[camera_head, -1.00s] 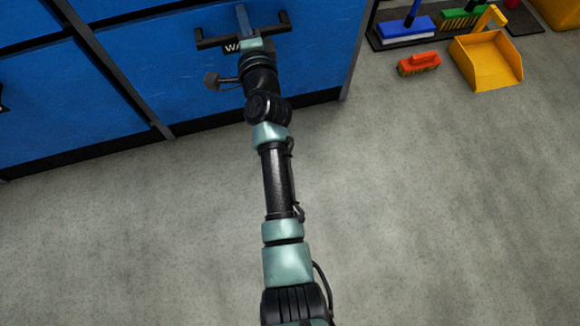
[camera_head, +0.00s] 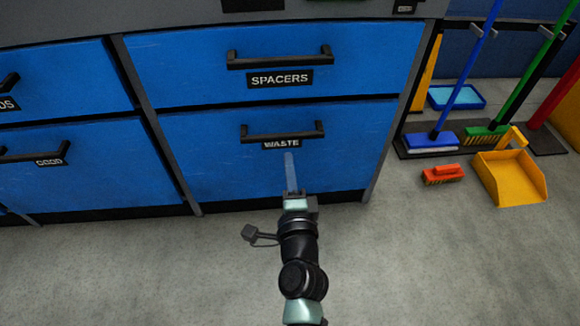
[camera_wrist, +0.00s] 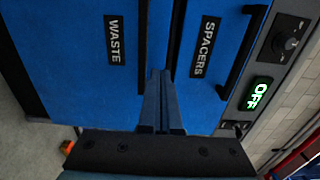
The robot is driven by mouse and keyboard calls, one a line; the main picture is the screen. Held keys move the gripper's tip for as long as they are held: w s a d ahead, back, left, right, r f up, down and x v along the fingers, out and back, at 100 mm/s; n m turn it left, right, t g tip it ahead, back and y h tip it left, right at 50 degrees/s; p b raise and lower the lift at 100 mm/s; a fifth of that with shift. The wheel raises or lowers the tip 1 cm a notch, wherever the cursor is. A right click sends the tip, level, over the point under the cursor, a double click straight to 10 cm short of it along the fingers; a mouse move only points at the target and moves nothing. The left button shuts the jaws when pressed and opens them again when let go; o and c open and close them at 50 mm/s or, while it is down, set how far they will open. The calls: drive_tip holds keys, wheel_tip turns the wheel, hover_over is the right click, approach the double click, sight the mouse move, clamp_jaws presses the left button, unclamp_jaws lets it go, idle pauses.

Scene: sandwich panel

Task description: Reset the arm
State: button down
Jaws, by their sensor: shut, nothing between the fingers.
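My gripper (camera_head: 289,160) is shut and empty in the head view, in front of the blue WASTE drawer (camera_head: 350,160). Its fingertips are just below the drawer's black handle (camera_head: 283,133) in the picture; I cannot tell the gap to the drawer front. My arm reaches up from the bottom edge of the head view. In the wrist view the closed fingers (camera_wrist: 159,85) point toward the drawer fronts, with nothing between them. The WASTE label (camera_wrist: 114,40) and SPACERS label (camera_wrist: 205,47) appear sideways there.
The SPACERS drawer (camera_head: 340,60) is above the WASTE drawer, the GOOD drawer (camera_head: 90,165) to the left. All look shut. An orange brush (camera_head: 443,174), yellow dustpan (camera_head: 509,178) and upright brooms (camera_head: 470,75) are on the right. A lit OFF display (camera_wrist: 259,95) shows in the wrist view.

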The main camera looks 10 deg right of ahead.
drive_tip(key=shift+s, duration=0.5)
drive_tip(key=a+r+n+t+y+p, duration=0.2)
drive_tip(key=a+r+n+p, duration=0.3)
drive_tip(key=r, duration=1.5)
drive_tip(key=r+n+t+y+p, duration=0.1)
drive_tip(key=r+n+t+p, duration=0.45)
drive_tip(key=r, duration=1.45)
drive_tip(key=s+r+n+t+h+p, duration=0.1)
drive_tip(key=s+r+n+p, duration=0.15)
drive_tip(key=s+r, duration=0.45)
drive_tip(key=s+r+n+h+p, duration=0.1)
drive_tip(key=s+r+n, duration=0.2)
drive_tip(key=r, duration=0.9)
drive_tip(key=s+r+n+t+h+p, duration=0.1)
drive_tip(key=s+r+n+p, duration=0.1)
drive_tip(key=s+r, duration=0.5)
wheel_tip(320, 180, up, 39)
drive_tip(key=w+p, duration=0.2)
drive_tip(key=p, duration=3.5)
drive_tip(key=shift+d, duration=0.4)
